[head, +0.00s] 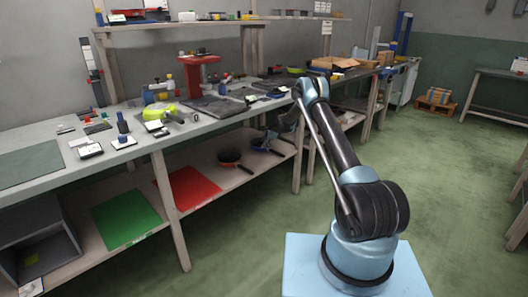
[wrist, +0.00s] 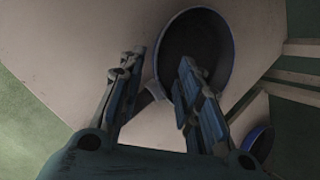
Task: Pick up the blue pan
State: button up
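The blue pan (head: 259,145) lies on the lower shelf under the workbench in the head view, partly hidden by my arm's end. In the wrist view, a dark pan with a blue rim (wrist: 197,48) fills the upper middle. Its handle (wrist: 150,95) runs down and left into the gap between my fingers. My gripper (wrist: 160,62) is open, with the fingers spread apart either side of the handle. In the head view my gripper (head: 274,131) hangs just above the blue pan, small and dark. I cannot tell how far above the handle the fingers are.
A pan with a reddish rim (head: 229,156) lies left of the blue pan. Another blue-rimmed round thing (wrist: 262,146) shows at the wrist view's lower right. Red (head: 188,190) and green (head: 127,218) mats lie on the shelf. The workbench top (head: 60,135) and a leg (head: 297,160) are close.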

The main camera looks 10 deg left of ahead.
aim_at(260, 151)
jog(key=shift+x, duration=2.55)
jog(key=shift+s, duration=0.1)
grip_shut()
